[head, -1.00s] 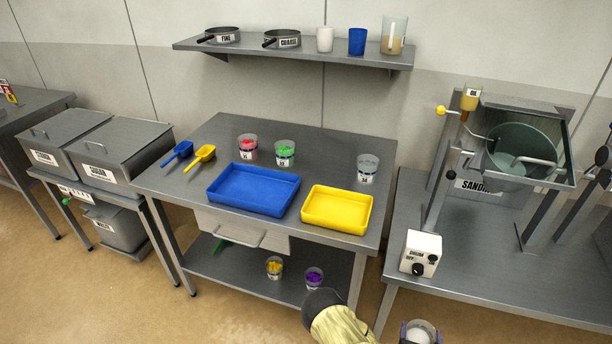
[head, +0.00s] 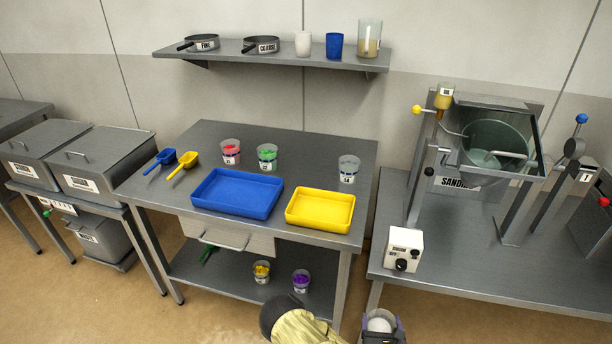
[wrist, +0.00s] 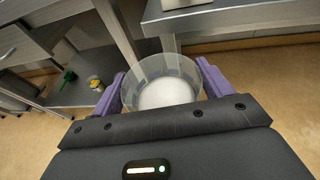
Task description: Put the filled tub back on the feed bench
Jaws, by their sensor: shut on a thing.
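My gripper (wrist: 161,88) is shut on a clear tub (wrist: 160,72), with one purple finger on each side of it. The tub holds white material and looks about upright. In the head view the tub (head: 380,323) shows at the bottom edge, below and in front of the gap between the middle steel bench (head: 300,141) and the right bench. It is held clear of both benches. The middle bench carries a blue tray (head: 237,191), a yellow tray (head: 320,208) and tubs with red (head: 231,153), green (head: 267,157) and pale (head: 348,169) contents.
A drum machine (head: 490,150) and a white control box (head: 403,249) stand on the right bench (head: 490,280). Lidded bins (head: 100,165) stand at left. Yellow (head: 261,272) and purple (head: 301,281) tubs stand on the lower shelf. The middle bench has bare top behind the trays.

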